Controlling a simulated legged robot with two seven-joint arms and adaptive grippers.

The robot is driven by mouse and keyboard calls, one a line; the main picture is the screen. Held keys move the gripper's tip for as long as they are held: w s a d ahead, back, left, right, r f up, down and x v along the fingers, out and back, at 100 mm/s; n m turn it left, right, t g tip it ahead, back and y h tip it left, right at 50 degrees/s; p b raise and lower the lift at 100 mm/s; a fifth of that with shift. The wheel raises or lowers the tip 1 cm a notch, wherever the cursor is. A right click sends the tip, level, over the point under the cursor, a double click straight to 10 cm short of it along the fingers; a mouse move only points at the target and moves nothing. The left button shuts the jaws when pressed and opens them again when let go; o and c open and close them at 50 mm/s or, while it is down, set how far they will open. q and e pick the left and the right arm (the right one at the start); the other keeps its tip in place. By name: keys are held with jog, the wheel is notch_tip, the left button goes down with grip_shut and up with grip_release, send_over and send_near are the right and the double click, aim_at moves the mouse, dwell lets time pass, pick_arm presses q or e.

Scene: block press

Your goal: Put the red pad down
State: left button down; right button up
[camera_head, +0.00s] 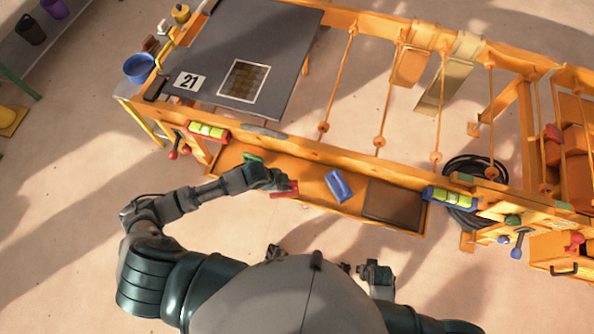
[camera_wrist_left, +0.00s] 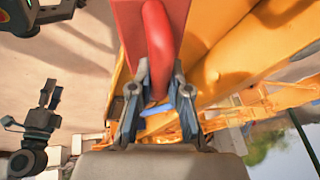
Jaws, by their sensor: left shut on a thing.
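The red pad (camera_head: 286,191) is at my left gripper (camera_head: 274,182), over the front part of the orange tray (camera_head: 312,188). The left wrist view shows the red pad (camera_wrist_left: 128,28) with its curved red handle (camera_wrist_left: 159,45) between the fingers of my left gripper (camera_wrist_left: 160,88), which are shut on it. I cannot tell whether the pad touches the tray. My right gripper (camera_head: 372,272) is low in the head view, away from the tray; its jaws are too small to read.
A blue pad (camera_head: 338,185) lies in the tray, right of the red pad. A green pad (camera_head: 253,158) is at the left, partly behind my gripper. A dark plate (camera_head: 393,204) fills the tray's right end. An orange rail (camera_head: 330,154) runs behind.

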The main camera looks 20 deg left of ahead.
pick_arm(q)
jog(key=w+f, duration=0.1)
jog(key=w, duration=0.1)
jog(key=w+d+f+b, duration=0.1)
jog(key=w+f, duration=0.1)
jog(key=w, duration=0.1)
jog(key=w+f+b, duration=0.1)
jog(key=w, duration=0.2)
jog(key=shift+w+d+f, duration=0.15)
jog(key=shift+w+f, duration=0.05)
pick_arm(e)
notch_tip(320, 180, up, 7)
jog(key=shift+w+r, duration=0.2)
jog(key=shift+w, duration=0.05)
pick_arm(q)
jog(key=shift+a, duration=0.2)
pick_arm(e)
jog(key=shift+a, duration=0.15)
pick_arm(q)
jog(key=c, duration=1.1)
grip_release()
